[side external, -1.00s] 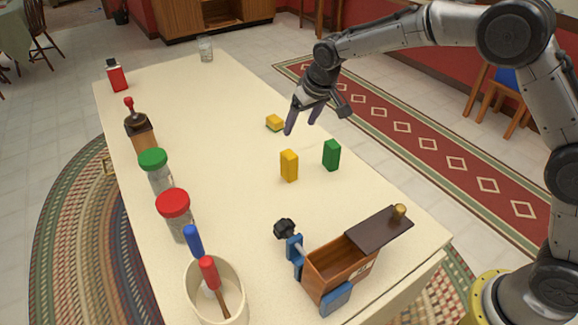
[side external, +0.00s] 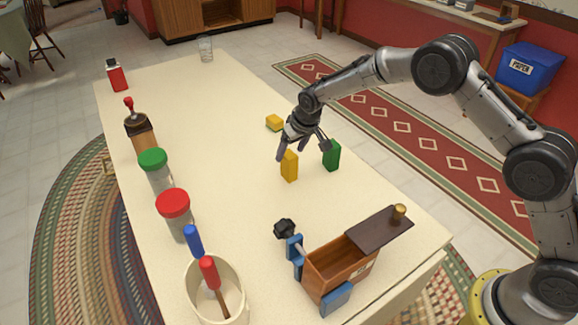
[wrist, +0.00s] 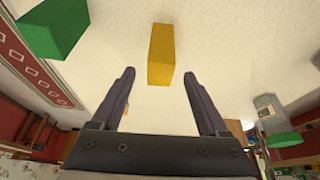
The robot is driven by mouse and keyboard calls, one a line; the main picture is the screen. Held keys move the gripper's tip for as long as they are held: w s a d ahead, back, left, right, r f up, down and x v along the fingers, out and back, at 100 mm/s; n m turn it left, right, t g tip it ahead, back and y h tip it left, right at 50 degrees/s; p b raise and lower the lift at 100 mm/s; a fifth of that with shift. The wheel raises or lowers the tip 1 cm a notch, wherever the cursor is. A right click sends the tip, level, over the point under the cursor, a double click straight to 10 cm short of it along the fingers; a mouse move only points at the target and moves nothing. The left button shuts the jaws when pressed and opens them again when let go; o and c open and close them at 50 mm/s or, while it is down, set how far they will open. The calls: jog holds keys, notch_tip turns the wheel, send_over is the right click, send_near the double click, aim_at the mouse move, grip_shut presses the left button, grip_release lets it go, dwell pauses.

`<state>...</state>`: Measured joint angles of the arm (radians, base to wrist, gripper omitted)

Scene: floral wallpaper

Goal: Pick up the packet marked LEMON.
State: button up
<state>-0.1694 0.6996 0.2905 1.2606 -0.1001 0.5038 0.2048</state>
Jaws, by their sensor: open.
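A yellow packet (side external: 289,168) stands upright on the table; no lettering is readable on it, so I cannot confirm LEMON. It also shows in the wrist view (wrist: 161,55), just ahead of the fingertips and lined up with the gap between them. A green packet (side external: 331,156) stands upright to its right, and in the wrist view it is at the upper left (wrist: 54,27). My gripper (side external: 291,151) is open and empty, close above the yellow packet. Its two fingers (wrist: 159,75) are spread wide in the wrist view.
A yellow sponge-like block (side external: 274,122) lies behind the packets. A wooden box (side external: 342,270) with a dark lid is at the front. Jars with green (side external: 153,159) and red (side external: 173,202) lids and a utensil crock (side external: 231,300) line the left edge. The table middle is clear.

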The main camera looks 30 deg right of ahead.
jog(key=shift+w+f, duration=0.2)
jog(key=shift+f, duration=0.3)
grip_shut()
